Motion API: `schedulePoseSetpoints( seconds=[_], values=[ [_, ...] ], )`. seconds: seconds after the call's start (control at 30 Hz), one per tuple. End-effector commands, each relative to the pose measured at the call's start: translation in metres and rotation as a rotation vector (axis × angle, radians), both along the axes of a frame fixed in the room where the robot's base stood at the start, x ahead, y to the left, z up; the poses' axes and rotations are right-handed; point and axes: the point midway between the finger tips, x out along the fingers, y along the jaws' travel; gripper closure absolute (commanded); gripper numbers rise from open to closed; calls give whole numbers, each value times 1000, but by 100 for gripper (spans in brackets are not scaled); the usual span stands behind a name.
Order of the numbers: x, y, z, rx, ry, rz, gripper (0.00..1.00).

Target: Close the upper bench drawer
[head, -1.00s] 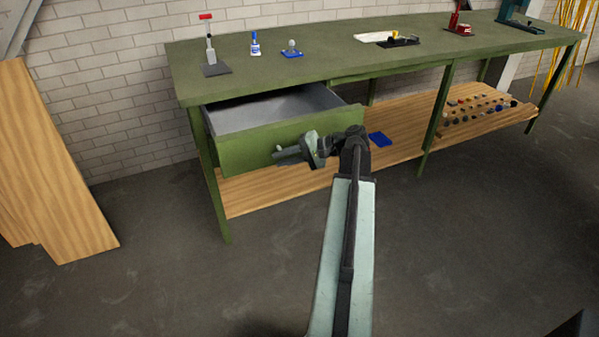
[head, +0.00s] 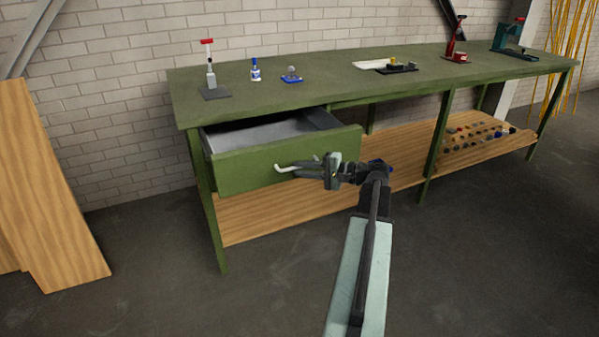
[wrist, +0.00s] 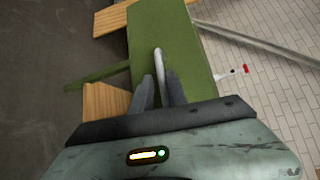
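The upper bench drawer (head: 250,170) is green with a grey inside and stands pulled out under the left end of the green workbench (head: 300,98). Its pale bar handle (head: 290,168) is on the drawer front. My gripper (head: 318,167) is at the right part of the handle, in front of the drawer. In the wrist view my gripper's two fingers (wrist: 160,88) are apart, and the pale handle (wrist: 159,62) shows between and beyond them. Whether the fingers touch the handle is not clear.
A wooden lower shelf (head: 260,218) runs beneath the bench, with several small parts at its right end. Tools and small bottles stand on the benchtop. Wooden boards (head: 45,190) lean at the left. The floor in front is clear.

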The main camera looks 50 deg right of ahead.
Motion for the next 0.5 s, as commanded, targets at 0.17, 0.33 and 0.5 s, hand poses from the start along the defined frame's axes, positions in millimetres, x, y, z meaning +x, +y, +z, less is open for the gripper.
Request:
schedulePoseSetpoints(
  seconds=[0.17,0.33,0.5],
  values=[
    [4,2,-1,0,0,0,81],
    [4,2,0,0,0,0,95],
    [4,2,-1,-1,3,1,100]
  ],
)
